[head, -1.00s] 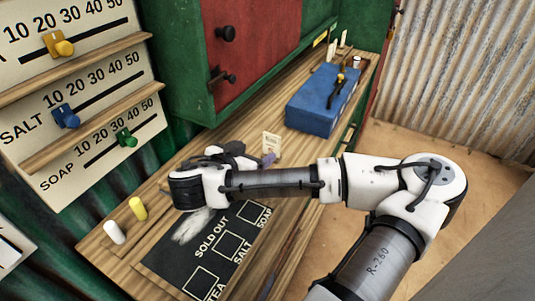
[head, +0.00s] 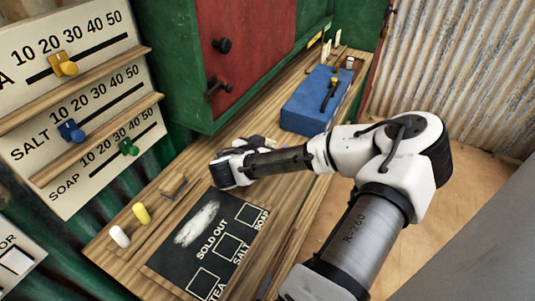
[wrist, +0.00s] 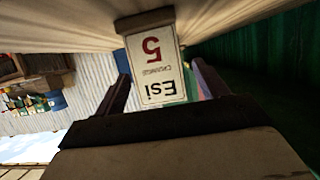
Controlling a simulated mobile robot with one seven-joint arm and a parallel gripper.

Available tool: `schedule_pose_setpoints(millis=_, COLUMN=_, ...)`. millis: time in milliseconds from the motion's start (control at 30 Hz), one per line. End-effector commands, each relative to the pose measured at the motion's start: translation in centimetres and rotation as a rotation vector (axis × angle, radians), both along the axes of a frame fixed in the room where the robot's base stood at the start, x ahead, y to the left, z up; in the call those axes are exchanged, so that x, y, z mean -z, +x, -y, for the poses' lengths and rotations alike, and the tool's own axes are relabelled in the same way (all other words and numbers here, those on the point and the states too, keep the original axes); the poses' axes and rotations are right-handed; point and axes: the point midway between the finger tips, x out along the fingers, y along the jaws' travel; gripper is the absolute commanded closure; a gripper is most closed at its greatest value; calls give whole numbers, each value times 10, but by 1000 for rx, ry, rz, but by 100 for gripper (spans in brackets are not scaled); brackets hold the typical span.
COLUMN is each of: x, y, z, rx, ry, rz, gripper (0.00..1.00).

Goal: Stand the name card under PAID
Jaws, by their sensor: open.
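The name card (wrist: 160,65) fills the middle of the wrist view, white and upside down there, reading "Esi" and a red 5. Its brown wooden foot (wrist: 145,19) meets the pale counter surface at the top of that view. My gripper (wrist: 163,80) is open, with one dark finger on each side of the card and gaps showing beside it. In the head view my gripper (head: 263,143) is low over the counter beyond the black board, and the card is mostly hidden by it. No PAID label is readable in either view.
A wooden block (head: 173,185) lies behind the board. The red-doored green cabinet (head: 180,70) overhangs the back.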

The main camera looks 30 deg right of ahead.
Motion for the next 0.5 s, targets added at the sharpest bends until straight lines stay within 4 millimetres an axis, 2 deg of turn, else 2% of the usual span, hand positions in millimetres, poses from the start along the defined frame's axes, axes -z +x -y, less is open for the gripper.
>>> schedule_pose_setpoints(millis=167, x=1, y=0, z=0, rx=0, ry=0, rz=0, gripper=27)
schedule_pose_setpoints(millis=500, x=1, y=0, z=0, rx=0, ry=0, rz=0, gripper=72)
